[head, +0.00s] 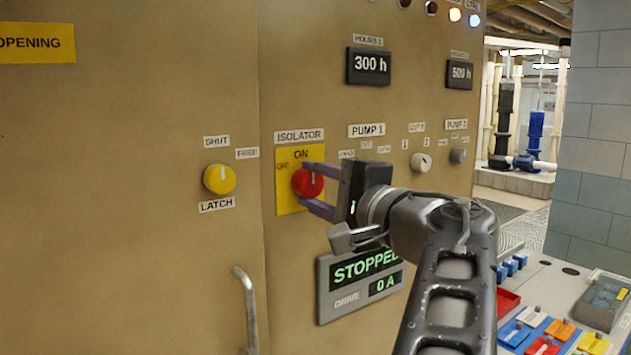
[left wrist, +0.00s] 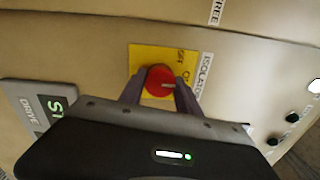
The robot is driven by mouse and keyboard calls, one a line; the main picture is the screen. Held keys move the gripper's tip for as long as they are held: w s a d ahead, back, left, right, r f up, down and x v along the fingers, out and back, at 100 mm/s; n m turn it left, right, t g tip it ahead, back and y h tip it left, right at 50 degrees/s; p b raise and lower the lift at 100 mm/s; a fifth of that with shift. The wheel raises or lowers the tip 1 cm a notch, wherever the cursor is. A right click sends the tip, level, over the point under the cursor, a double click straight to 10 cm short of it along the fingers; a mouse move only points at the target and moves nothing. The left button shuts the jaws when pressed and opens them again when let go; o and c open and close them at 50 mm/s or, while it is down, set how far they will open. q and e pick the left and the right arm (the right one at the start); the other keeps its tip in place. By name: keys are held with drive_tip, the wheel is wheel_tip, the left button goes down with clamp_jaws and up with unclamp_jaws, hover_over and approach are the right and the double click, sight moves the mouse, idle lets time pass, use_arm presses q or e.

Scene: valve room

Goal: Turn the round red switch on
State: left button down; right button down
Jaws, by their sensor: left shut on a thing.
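The round red switch (head: 307,183) sits on a yellow plate (head: 287,203) under the ISOLATOR label (head: 299,135). The plate reads ON at the top and OFF at the upper left. My left gripper (head: 313,187) has its two purple fingers on either side of the red switch and is shut on it. In the left wrist view the red switch (left wrist: 160,82) sits between both fingertips. Its pale mark points up toward ON in the head view, and to the right, toward ON, in the left wrist view. My right gripper is not in view.
A yellow LATCH knob (head: 219,179) and a door handle (head: 246,310) are to the left. A display (head: 360,280) below reads STOPPED and 0 A. Pump knobs (head: 421,162) are to the right. A bench (head: 545,290) with coloured items stands at lower right.

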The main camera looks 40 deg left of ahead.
use_arm(q)
drive_tip(key=shift+m, duration=0.3)
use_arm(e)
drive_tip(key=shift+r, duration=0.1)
use_arm(q)
drive_tip(key=c, duration=0.9)
unclamp_jaws()
drive_tip(key=shift+o, duration=0.2)
